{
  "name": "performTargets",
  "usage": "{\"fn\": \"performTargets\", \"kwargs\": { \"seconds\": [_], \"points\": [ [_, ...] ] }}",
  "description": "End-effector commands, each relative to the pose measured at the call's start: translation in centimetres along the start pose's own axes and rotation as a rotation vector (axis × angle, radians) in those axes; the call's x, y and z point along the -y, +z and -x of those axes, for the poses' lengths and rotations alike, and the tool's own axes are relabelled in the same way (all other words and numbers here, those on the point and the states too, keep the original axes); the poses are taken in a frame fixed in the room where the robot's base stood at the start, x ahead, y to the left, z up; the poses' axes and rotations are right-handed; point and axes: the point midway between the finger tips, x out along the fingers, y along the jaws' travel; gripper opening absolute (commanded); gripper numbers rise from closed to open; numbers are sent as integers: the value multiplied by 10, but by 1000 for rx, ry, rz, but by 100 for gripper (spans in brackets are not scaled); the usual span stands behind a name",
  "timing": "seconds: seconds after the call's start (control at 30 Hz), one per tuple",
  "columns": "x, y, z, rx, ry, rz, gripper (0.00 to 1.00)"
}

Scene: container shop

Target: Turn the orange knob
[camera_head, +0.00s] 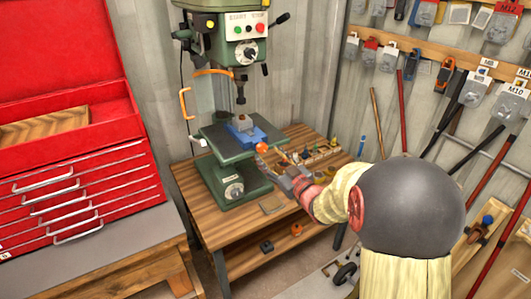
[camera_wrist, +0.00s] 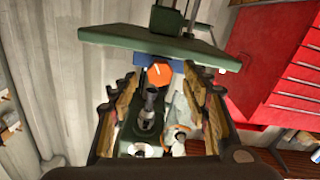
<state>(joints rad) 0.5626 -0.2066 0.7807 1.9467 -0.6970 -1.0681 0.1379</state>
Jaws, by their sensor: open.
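The orange knob (camera_head: 262,147) sits at the near end of a blue vise (camera_head: 246,134) on the green drill press table (camera_head: 215,140). In the wrist view the orange knob (camera_wrist: 160,74) is a faceted disc with a small pale mark, just below the tilted green table edge. My gripper (camera_head: 277,170) is to the lower right of the knob in the head view, its jaws partly hidden. In the wrist view my gripper (camera_wrist: 163,78) is open, with one finger on each side of the knob. No contact with the knob is visible.
The drill press (camera_head: 232,52) stands on a wooden bench (camera_head: 188,182) with a rack of small tools (camera_head: 322,154). A red tool chest (camera_head: 75,190) is at left. Tools hang on the wall at right. An orange handle (camera_head: 185,103) sticks out left of the press.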

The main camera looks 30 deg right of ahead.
Motion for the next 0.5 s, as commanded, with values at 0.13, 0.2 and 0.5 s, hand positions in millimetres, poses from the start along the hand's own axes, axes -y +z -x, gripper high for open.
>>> {"fn": "performTargets", "kwargs": {
  "seconds": [0.13,0.2,0.5],
  "points": [
    [-2,0,33,0,5,1,47],
    [-2,0,46,0,5,0,47],
    [-1,0,79,0,2,0,47]
  ]
}}
